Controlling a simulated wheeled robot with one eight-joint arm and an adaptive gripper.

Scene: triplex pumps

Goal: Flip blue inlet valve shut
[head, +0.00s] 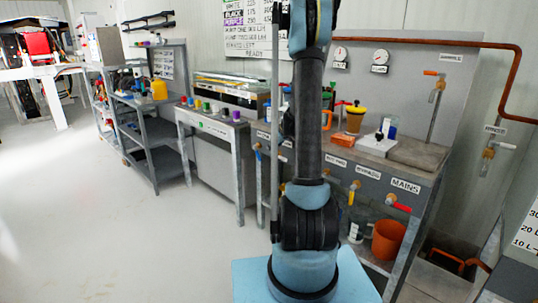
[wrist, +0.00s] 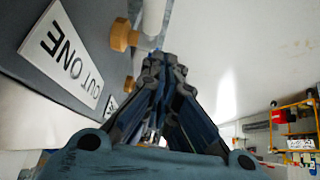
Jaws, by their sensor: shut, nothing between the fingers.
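A brass fitting (wrist: 122,35) sticks out of the panel just left of the fingertips, and a second brass fitting (wrist: 129,84) is partly hidden by the fingers. I cannot tell whether the fingers touch either one. No blue inlet valve handle is clear in the wrist view. My gripper is out of the head view.
The bench front in the head view carries a red handle (head: 400,207) by the MAINS label (head: 405,186) and a yellow handle (head: 351,197). An orange bucket (head: 388,240) stands below. A white pipe (wrist: 153,18) is near the fingertips. The floor (head: 120,235) at left is clear.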

